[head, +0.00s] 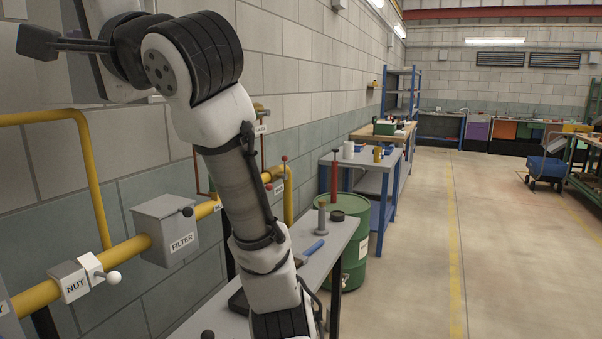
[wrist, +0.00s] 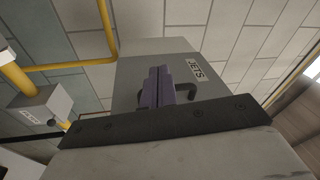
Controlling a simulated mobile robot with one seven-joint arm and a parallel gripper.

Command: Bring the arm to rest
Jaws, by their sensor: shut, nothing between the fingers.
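My arm stands raised at the left of the head view, its upper end bent over near the wall at the top left. In the wrist view my gripper (wrist: 160,84) is shut and empty, its two dark fingers side by side. Past the fingers is a grey box (wrist: 222,48) with a label that seems to read JETS and a dark handle beside the fingers. I cannot tell whether the fingers touch the box. My wrist partly hides a grey panel at the top left of the head view.
A grey table (head: 312,236) with a blue-handled tool (head: 309,252) stands beside my arm. Behind is a green drum (head: 352,240).

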